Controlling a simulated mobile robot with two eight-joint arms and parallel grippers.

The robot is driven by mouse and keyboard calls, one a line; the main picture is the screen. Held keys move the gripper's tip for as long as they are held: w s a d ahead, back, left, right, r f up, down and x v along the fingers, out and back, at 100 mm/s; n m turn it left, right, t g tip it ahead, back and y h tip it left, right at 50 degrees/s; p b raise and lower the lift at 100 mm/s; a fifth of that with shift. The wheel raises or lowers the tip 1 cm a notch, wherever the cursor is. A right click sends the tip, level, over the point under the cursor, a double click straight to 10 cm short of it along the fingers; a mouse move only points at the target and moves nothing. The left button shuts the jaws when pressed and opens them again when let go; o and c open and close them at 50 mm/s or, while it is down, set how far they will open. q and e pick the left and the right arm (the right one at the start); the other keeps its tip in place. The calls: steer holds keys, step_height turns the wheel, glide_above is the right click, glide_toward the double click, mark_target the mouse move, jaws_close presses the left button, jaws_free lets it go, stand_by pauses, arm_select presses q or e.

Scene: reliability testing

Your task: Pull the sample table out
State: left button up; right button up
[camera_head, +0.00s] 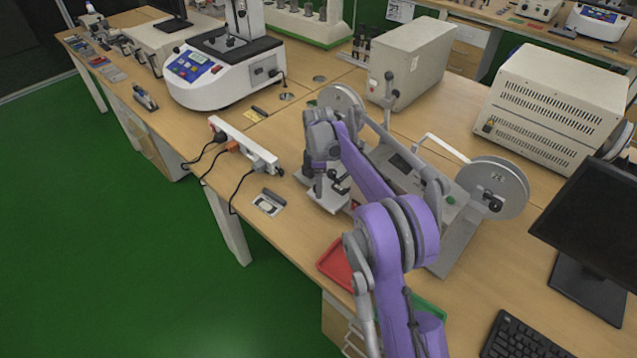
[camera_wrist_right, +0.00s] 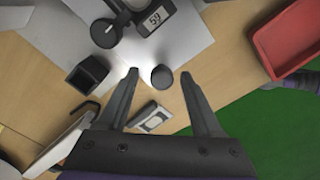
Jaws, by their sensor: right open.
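The grey test machine (camera_head: 405,178) with a large disc at each end stands on the wooden bench. Its light metal plate (camera_head: 328,200), which seems to be the sample table, sticks out toward the bench's front edge. In the right wrist view the plate (camera_wrist_right: 190,45) carries a small display marked 59 (camera_wrist_right: 156,16), with a round dark knob (camera_wrist_right: 162,78) at its near edge. My right gripper (camera_head: 318,190) is over the plate's front end. Its open fingers (camera_wrist_right: 159,82) lie on either side of the knob, with gaps visible. My left gripper is not in view.
A red tray (camera_head: 334,264) lies by the bench's front edge, right of the plate. A white power strip (camera_head: 243,143) with cables and a small flat box (camera_head: 268,204) lie to the left. A monitor (camera_head: 590,230) and keyboard (camera_head: 520,338) stand at right. Green floor is clear in front.

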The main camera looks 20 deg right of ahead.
step_height(320, 180, up, 11)
steer(key=shift+p, duration=0.4)
steer(key=shift+f, duration=0.1)
steer(key=s+a+r+m+t+p, duration=0.1)
steer(key=s+a+r+m, duration=0.25)
steer(key=s, duration=0.45)
steer(key=s+a+r+m+t, duration=0.2)
steer(key=s+a+m, duration=0.2)
steer(key=s, duration=0.4)
steer(key=s+a+f+m, duration=0.1)
steer(key=s+f+m, duration=0.1)
steer(key=s, duration=0.4)
steer(key=s+a+f+m+t, duration=0.1)
steer(key=s+f+m, duration=0.1)
steer(key=s+f, duration=0.2)
steer(key=s+a+f+m+t+p, duration=0.1)
steer(key=s+a+f+m, duration=0.1)
steer(key=s, duration=0.6)
steer(key=shift+s+f, duration=0.15)
steer(key=shift+f, duration=0.35)
